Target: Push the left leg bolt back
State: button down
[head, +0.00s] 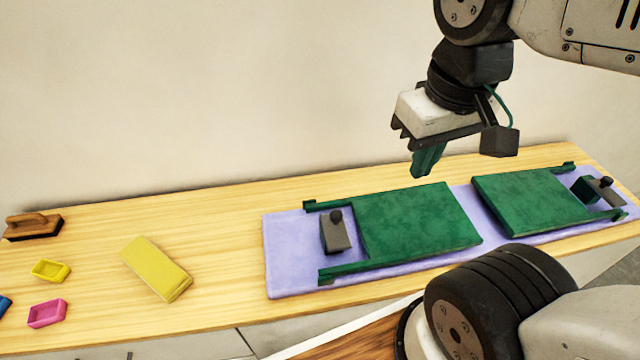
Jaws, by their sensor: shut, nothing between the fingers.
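The left bolt (338,238) is a grey block with a dark round knob on top, at the left end of the left green panel (420,225). It sits between two green bars that stick out from that panel. A similar right bolt (605,193) is at the right end of the right green panel (535,200), near the picture's right edge. My gripper (426,162) has green fingers, is shut and empty, and hangs pointing down above the far side of the left panel, to the right of and higher than the left bolt.
Both panels lie on a lilac mat (283,255) on a long wooden table (220,245) against a pale wall. Left of the mat are a yellow block (155,268), a wooden-handled brush (33,225), a small yellow tray (50,270) and a pink tray (48,313).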

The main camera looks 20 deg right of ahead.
jog(key=shift+w, duration=0.1)
jog(key=g, duration=0.3)
send_over(336, 226)
jog(key=d, duration=0.3)
notch_tip(336, 226, down, 4)
jog(key=w+a+f+g, duration=0.2)
jog(key=w+f, duration=1)
jog(key=f, duration=0.2)
jog(key=shift+w+f, duration=0.2)
jog(key=shift+f, duration=0.05)
jog(key=shift+a, duration=0.1)
jog(key=s+f, duration=0.7)
jog(key=f, duration=0.2)
jog(key=shift+s+a+f, duration=0.15)
jog(key=shift+s+f, duration=0.1)
jog(key=shift+f, duration=0.05)
